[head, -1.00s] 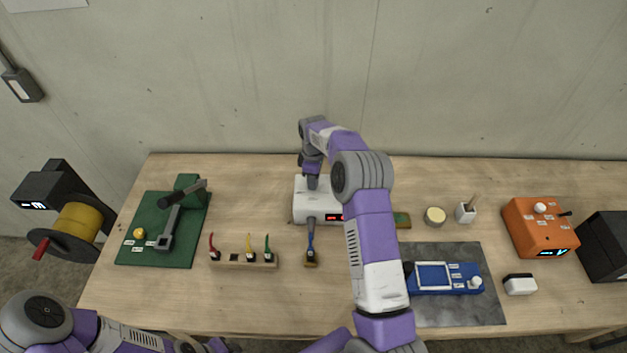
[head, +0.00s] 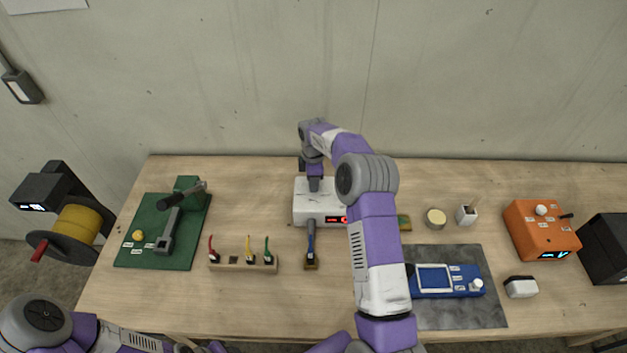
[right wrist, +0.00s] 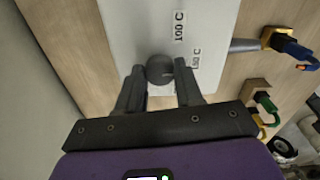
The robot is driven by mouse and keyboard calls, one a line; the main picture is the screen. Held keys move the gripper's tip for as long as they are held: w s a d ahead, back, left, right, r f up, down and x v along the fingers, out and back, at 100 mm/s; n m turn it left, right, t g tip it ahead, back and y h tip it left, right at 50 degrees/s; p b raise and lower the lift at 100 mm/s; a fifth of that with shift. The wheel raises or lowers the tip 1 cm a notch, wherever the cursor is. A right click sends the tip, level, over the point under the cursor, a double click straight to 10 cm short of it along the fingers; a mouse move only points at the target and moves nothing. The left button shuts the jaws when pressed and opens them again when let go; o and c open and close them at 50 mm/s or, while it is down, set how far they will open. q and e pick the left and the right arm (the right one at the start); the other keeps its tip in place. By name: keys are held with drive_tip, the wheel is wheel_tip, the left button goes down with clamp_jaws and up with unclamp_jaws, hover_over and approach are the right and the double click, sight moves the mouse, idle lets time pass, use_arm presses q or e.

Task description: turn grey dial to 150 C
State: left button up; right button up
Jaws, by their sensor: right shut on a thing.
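The grey dial (right wrist: 160,70) is on top of a white box (head: 302,212) with a lit red display, at the middle of the table. In the right wrist view it sits between the fingertips of my right gripper (right wrist: 160,84), which is shut on it. Labels reading "100 C" and another ending in "50 C" lie beside the dial on the white box. In the head view my right gripper (head: 314,184) comes down on the box from above and hides the dial. My left arm shows at the lower left, but its gripper is not in view.
A blue meter (head: 450,290) on a grey mat and an orange box (head: 525,228) stand to the right.

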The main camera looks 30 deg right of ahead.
drive_tip(key=o, duration=1)
drive_tip(key=shift+o, duration=0.2)
drive_tip(key=shift+r, duration=0.1)
wheel_tip(320, 180, up, 8)
drive_tip(key=shift+f, duration=0.25)
